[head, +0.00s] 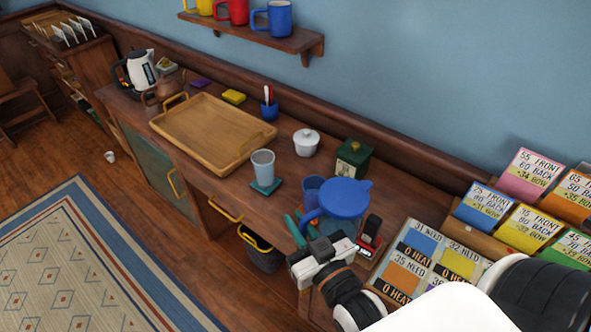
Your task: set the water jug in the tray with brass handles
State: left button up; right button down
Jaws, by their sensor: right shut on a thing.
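The water jug has a blue lid (345,197), a spout to the right, a blue handle on the left and a clear bluish body, partly hidden by my gripper. It is upright at the near right part of the wooden counter. My right gripper (312,240) is shut at the jug's handle side; the fingertips are partly hidden, and I cannot tell whether the jug is lifted. The wooden tray (200,131) with yellow brass handles lies empty on the counter, farther back and left. My left gripper is not in view.
A kettle (138,72) and copper pot (160,90) are behind the tray.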

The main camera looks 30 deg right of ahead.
aim_at(187, 119)
jog(key=i+u, duration=0.25)
jog(key=i+j+u, duration=0.1)
jog(key=u, duration=0.2)
jog(key=i+z, duration=0.1)
jog(key=i, duration=0.85)
jog(key=i+j+z, duration=0.15)
jog(key=i, duration=0.75)
jog(key=i+j+z, duration=0.1)
jog(key=z, duration=0.2)
jog(key=i+j, duration=0.05)
jog(key=i, duration=0.05)
